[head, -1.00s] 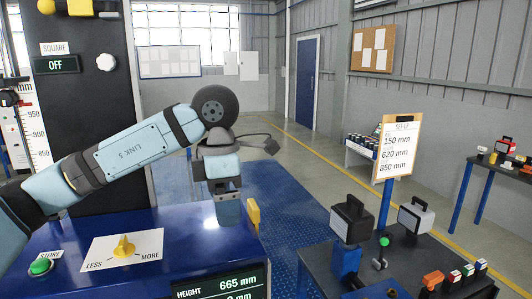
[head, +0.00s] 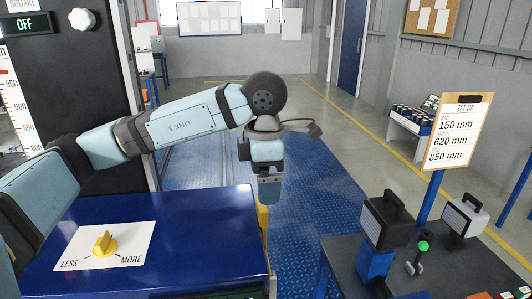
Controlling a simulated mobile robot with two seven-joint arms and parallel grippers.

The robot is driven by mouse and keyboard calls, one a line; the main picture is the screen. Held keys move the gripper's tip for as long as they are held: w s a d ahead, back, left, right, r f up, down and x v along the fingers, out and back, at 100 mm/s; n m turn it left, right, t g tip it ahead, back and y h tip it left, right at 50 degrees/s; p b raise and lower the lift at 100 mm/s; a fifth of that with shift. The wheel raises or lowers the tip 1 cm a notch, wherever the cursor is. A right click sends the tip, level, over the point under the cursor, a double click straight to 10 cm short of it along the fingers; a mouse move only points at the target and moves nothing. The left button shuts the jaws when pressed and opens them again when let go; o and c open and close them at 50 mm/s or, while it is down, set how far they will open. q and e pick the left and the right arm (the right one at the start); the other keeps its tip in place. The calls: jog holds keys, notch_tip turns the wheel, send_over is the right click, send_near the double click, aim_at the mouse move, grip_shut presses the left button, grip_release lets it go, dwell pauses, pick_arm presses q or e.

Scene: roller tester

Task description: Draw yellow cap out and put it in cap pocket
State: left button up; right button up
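A yellow piece (head: 262,217) stands upright at the right edge of the blue console (head: 190,235); it may be the yellow cap, but I cannot tell for sure. My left gripper (head: 269,198) points down just above this piece and partly covers it. Its fingers are seen edge-on, so I cannot tell whether they are open or touching the piece. My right gripper is not in view. I cannot make out a cap pocket.
A yellow dial (head: 105,243) marked LESS and MORE sits on the console top. A dark table (head: 455,265) at lower right holds boxy lamps and a green-knobbed lever (head: 422,247). A set-up board (head: 460,130) stands behind it. Blue floor plates lie beyond the console.

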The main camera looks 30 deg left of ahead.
aim_at(265, 207)
pick_arm(q)
notch_tip(265, 207, down, 6)
jog(key=shift+f+p, duration=0.1)
jog(key=shift+p, duration=0.35)
jog(key=shift+w+f, duration=0.1)
jog(key=shift+f, duration=0.85)
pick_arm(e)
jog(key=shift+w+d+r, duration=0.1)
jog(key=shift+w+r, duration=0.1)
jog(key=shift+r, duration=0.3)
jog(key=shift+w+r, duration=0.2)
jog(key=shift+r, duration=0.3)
pick_arm(q)
jog(key=shift+c, duration=1.3)
jog(key=c, duration=1.2)
jog(key=shift+r, duration=0.1)
jog(key=shift+r, duration=0.3)
jog(key=shift+r, duration=0.3)
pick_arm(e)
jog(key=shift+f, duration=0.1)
